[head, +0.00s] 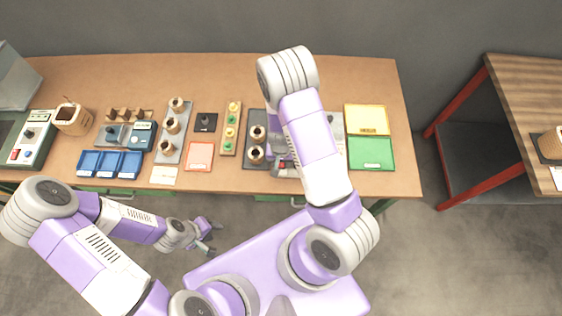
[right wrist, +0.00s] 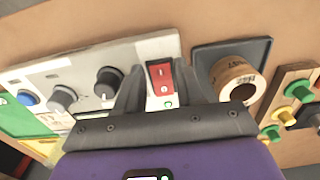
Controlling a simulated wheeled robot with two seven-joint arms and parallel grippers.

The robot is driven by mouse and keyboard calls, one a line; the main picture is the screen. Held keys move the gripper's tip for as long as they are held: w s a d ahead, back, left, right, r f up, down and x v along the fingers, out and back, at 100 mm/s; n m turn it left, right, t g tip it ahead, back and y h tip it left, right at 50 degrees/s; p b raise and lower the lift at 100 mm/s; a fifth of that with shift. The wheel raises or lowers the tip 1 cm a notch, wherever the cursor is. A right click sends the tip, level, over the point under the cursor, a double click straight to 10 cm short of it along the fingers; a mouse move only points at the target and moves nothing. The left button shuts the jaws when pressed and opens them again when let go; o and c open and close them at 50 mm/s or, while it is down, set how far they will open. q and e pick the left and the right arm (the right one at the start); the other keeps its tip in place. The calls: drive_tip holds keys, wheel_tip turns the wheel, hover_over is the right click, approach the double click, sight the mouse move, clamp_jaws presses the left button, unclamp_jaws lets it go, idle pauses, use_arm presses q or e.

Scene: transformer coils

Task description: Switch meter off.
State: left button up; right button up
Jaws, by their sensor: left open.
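A light grey panel (right wrist: 65,72) with a red rocker switch (right wrist: 160,78), dark knobs and a blue knob lies under my right gripper in the right wrist view. A small green light (right wrist: 168,104) shows just below the switch. My right gripper (right wrist: 159,68) is open, with one finger on each side of the switch. I cannot tell whether the fingers touch it. In the head view the panel (head: 338,122) is mostly hidden by my right arm. My left gripper (head: 212,238) is open and empty in front of the table edge.
A dark tray with coils (head: 248,138) stands left of the panel. Yellow (head: 367,119) and green (head: 371,153) trays lie to its right. A blue instrument (head: 142,135), blue bins (head: 109,163) and a button box (head: 35,138) are further left. Bare tabletop lies along the back.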

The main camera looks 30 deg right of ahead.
clamp_jaws()
drive_tip(key=shift+w+d+r+g+y+p, duration=0.1)
drive_tip(key=shift+w+r+g+y+p, duration=0.15)
drive_tip(key=shift+g+p, duration=0.3)
drive_tip(key=shift+w+d+f+g+y, duration=0.1)
drive_tip(key=shift+g+y, duration=0.45)
drive_tip(key=shift+g, duration=0.2)
drive_tip(key=shift+o, duration=1.6)
unclamp_jaws()
drive_tip(key=v, duration=0.7)
drive_tip(key=shift+r, duration=0.3)
